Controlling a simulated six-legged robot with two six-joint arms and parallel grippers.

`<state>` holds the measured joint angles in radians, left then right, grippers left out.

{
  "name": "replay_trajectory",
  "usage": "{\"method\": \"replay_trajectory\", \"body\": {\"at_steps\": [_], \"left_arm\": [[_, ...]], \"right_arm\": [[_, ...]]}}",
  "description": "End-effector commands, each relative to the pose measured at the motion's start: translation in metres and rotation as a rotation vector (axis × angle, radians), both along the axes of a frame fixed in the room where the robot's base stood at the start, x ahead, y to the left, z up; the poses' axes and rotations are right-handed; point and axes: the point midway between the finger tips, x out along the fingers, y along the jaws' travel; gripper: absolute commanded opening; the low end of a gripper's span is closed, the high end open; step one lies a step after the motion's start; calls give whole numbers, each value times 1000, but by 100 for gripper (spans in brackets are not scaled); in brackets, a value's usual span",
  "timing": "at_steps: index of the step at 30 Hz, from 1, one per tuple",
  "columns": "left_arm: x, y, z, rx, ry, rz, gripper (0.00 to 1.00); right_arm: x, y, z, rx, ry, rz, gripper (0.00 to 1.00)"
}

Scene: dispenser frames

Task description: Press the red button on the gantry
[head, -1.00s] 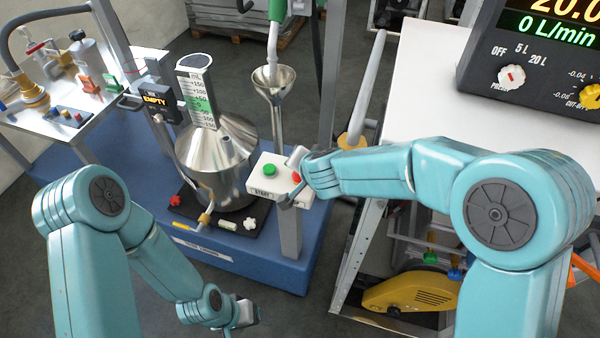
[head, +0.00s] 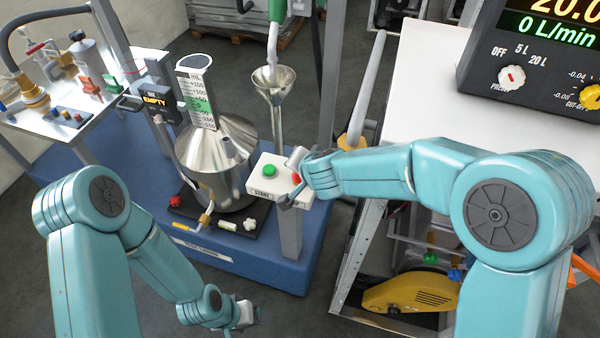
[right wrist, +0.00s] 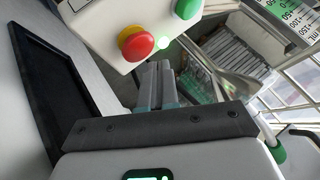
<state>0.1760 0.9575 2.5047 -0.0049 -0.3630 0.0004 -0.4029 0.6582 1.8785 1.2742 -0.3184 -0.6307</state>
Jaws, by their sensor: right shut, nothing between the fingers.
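The white button box (head: 262,187) on the gantry has a green button (head: 269,170) and a red button (head: 296,178). In the head view my right gripper partly covers the red button. In the right wrist view the red button (right wrist: 137,44) has a yellow collar, and the green button (right wrist: 188,8) is to its right. My right gripper (right wrist: 158,70) is shut and empty. Its fingertips show just below and right of the red button, apart from it in that view. My left gripper (head: 250,314) hangs low, away from the box; its jaws are too small to read.
A steel vessel (head: 225,155) and a funnel (head: 273,82) stand left of and behind the box. A gantry post (head: 290,235) stands below it. A white table (head: 425,85) with a dark display unit (head: 530,70) is at the right.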

Motion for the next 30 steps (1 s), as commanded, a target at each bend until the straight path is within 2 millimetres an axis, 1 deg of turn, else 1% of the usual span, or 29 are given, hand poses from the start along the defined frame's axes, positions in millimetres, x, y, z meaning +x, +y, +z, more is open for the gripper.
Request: {"method": "replay_trajectory", "body": {"at_steps": [14, 24, 30], "left_arm": [[0, 0, 0, 0, 0, 0, 73], [0, 0, -5, 0, 0, 0, 73], [0, 0, -4, 0, 0, 0, 73]], "right_arm": [[0, 0, 0, 0, 0, 0, 0], [0, 0, -9, 0, 0, 0, 0], [0, 0, -8, 0, 0, 0, 0]]}}
